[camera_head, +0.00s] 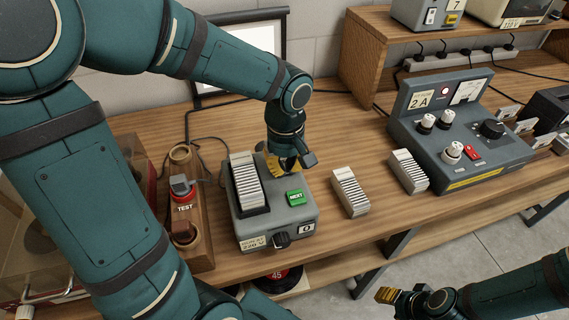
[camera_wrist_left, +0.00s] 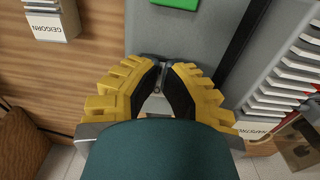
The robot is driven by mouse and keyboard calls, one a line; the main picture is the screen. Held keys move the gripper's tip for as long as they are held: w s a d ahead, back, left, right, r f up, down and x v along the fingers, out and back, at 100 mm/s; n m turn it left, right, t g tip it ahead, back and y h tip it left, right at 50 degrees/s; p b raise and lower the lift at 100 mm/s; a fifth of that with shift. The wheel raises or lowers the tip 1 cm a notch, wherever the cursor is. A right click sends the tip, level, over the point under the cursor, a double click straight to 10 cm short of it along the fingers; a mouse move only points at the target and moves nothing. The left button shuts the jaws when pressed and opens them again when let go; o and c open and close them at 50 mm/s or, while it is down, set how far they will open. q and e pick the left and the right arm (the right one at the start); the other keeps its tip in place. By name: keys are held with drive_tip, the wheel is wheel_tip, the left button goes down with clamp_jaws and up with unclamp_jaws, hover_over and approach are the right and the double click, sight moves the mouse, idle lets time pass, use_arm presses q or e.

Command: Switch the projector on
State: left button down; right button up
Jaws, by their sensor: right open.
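The projector (camera_head: 272,222) is a grey box on the wooden bench, with a rack of white slides (camera_head: 247,182) on top and a green NEXT button (camera_head: 295,197). Its front has a black knob (camera_head: 281,240), a sign reading 0 (camera_head: 306,228) and a 220 V label (camera_head: 252,243). My left gripper (camera_head: 284,166) is low over its back right part, pointing down. In the left wrist view its yellow fingertips (camera_wrist_left: 161,66) nearly meet over the grey casing; a small thing shows between the fingers, too unclear to name. My right gripper (camera_head: 388,295) is open at bottom right, away from the projector.
A wooden stand with a TEST switch (camera_head: 184,207) is left of the projector. Slide stacks (camera_head: 350,192) (camera_head: 408,171) stand to its right, then a grey control console (camera_head: 462,140) with a red light. A cable runs behind.

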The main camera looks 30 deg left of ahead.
use_arm(q)
drive_tip(key=shift+r+p, duration=2.65)
drive_tip(key=shift+r, duration=0.9)
